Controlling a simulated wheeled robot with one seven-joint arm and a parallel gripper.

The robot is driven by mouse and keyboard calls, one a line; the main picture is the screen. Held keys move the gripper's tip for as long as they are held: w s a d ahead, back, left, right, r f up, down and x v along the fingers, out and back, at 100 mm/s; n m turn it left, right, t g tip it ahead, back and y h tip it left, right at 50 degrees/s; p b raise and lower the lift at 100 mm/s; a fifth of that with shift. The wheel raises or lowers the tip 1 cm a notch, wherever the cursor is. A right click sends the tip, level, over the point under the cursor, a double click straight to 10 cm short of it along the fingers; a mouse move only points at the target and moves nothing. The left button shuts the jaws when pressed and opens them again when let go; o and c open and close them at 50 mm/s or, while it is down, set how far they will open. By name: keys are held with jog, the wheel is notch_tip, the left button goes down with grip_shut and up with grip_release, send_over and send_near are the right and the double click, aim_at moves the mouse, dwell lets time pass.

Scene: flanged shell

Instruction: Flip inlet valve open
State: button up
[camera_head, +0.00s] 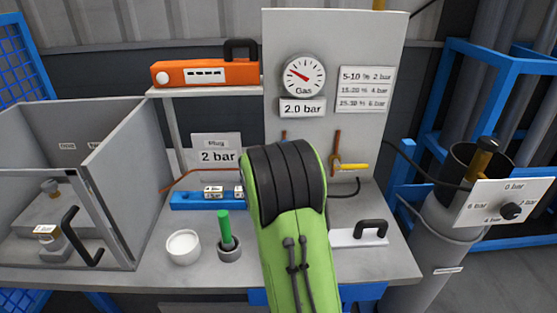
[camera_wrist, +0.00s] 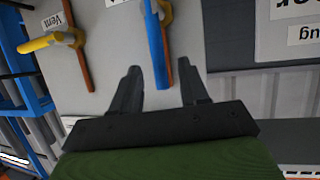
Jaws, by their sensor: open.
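A valve with a blue lever (camera_wrist: 156,52) sits on a copper pipe on the pale panel in the wrist view. The lever lies nearly along the pipe. No label for this valve is readable. My gripper (camera_wrist: 159,68) is open, and the lever's end shows between its two fingers. I cannot tell whether they touch it. A second valve with a yellow lever (camera_wrist: 50,42), labelled Vent, is to the left in the wrist view. Its lever (camera_head: 352,167) lies across its pipe in the head view.
The panel (camera_head: 283,28) carries a gas gauge (camera_head: 303,75) and a 2.0 bar sign. The bench holds a white dish (camera_head: 183,247), a green-handled tool (camera_head: 225,228) and a black-handled plate (camera_head: 345,238). A grey box (camera_head: 112,165) stands left; a cylinder (camera_head: 450,250) stands right.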

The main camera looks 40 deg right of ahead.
jog(key=v, duration=1.1)
jog(key=shift+r, duration=0.1)
